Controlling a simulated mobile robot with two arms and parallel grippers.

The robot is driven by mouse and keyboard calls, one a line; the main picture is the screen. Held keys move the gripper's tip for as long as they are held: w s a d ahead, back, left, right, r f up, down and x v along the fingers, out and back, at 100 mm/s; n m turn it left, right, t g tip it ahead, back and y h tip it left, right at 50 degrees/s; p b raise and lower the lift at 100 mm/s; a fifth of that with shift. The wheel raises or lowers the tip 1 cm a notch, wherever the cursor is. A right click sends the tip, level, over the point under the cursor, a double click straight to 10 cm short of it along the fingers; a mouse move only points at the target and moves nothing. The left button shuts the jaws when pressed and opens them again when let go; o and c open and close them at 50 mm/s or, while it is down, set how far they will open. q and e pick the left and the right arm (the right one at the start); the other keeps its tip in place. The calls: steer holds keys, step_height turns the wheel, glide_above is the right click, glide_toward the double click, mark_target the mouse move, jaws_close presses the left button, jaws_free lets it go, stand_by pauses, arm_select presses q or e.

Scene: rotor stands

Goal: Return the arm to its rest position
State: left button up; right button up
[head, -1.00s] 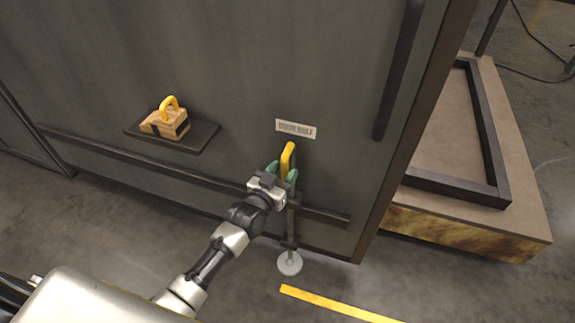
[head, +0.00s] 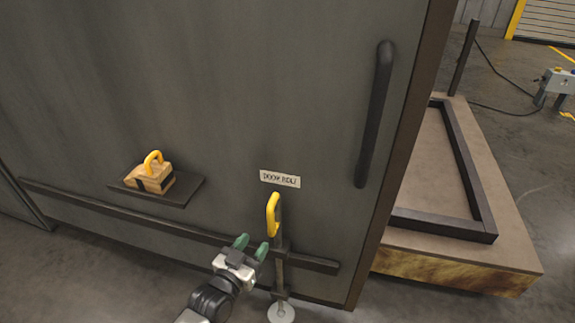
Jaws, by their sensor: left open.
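My left gripper (head: 251,247) is low in the middle of the head view, its green-tipped fingers apart and empty. It is just left of and below the yellow handle (head: 272,214) of the door bolt, with a visible gap between them. The bolt's grey rod (head: 279,270) runs down the dark door (head: 230,90) to a round pale foot (head: 281,313) at the floor. A label reading "DOOR BOLT" (head: 280,179) sits above the handle. My right gripper is not in view.
A wooden block with a yellow loop (head: 153,177) rests on a small dark shelf (head: 187,190) at left. A dark rail (head: 120,211) crosses the door. A long black door handle (head: 376,115) is at upper right. A platform with a dark frame (head: 500,220) stands beyond the door's edge.

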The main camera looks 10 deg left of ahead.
arm_select(q)
steer(key=shift+f, duration=0.1)
steer(key=s+a+f+g+y+p, duration=0.1)
steer(key=s+f+g+p, duration=0.15)
steer(key=s+f, duration=0.4)
steer(key=s+a+f+g+y+p, duration=0.15)
steer(key=s+f+g, duration=0.25)
steer(key=f, duration=0.6)
steer(key=s+f+g+p, duration=0.25)
steer(key=s+f, duration=0.25)
steer(key=f, duration=0.3)
steer(key=s+f+g+p, duration=0.1)
steer(key=s+f+g, duration=0.2)
steer(key=s, duration=1)
steer(key=s+a+f+g+y+p, duration=0.1)
steer(key=s+f+g, duration=0.3)
steer(key=s, duration=0.9)
steer(key=shift+a+f+g+p, duration=0.3)
steer(key=shift+f+p, duration=0.3)
steer(key=shift+f, duration=0.1)
steer(key=shift+w+y, duration=0.1)
steer(key=shift+y, duration=0.15)
